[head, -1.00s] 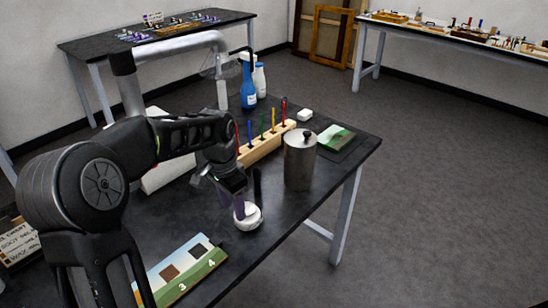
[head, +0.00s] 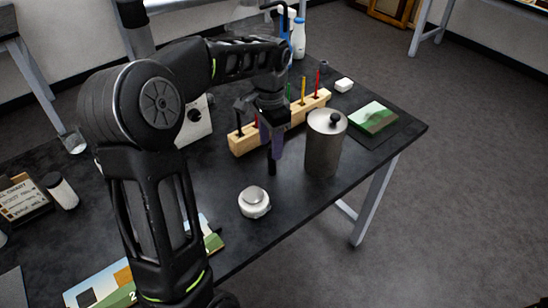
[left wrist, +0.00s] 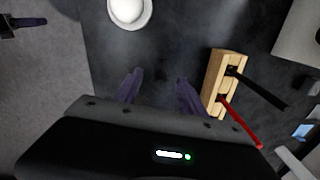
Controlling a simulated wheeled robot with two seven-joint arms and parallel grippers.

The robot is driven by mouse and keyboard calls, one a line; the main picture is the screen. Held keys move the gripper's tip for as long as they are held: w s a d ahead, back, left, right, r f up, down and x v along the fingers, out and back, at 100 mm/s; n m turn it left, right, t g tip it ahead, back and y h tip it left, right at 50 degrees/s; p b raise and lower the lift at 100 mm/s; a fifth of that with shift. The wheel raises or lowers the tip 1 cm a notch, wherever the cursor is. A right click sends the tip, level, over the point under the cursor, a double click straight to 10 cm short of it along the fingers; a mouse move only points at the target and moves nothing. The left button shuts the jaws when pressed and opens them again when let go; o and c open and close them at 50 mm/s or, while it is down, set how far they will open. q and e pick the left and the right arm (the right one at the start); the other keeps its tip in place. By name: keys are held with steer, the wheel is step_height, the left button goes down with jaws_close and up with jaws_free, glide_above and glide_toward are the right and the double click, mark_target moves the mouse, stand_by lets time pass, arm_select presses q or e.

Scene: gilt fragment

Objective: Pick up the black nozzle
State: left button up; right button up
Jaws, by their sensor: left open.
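A slim black upright piece, which I take to be the black nozzle (head: 272,166), stands on the dark table behind the round white pot. Its upper part is hidden by the fingers of my left gripper (head: 271,148). That gripper points down with its two purple fingers apart, at or just above the piece. In the left wrist view the open fingers (left wrist: 158,78) show with dark table between them, and I cannot make out the nozzle there. Whether the fingers touch it I cannot tell.
A white pot (head: 254,202) stands in front. A wooden rack (head: 245,143) with coloured sticks is close behind the gripper, and a metal canister (head: 323,150) stands to the right. A landscape picture (head: 373,117) lies near the right edge.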

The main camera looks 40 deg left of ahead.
mark_target(272, 162)
arm_select(q)
steer(key=shift+w+f, duration=0.1)
steer(key=shift+f, duration=1.25)
steer(key=shift+w+f+p, duration=0.2)
steer(key=shift+f+p, duration=0.65)
steer(key=shift+f, duration=1.75)
steer(key=shift+c, duration=0.2)
jaws_close()
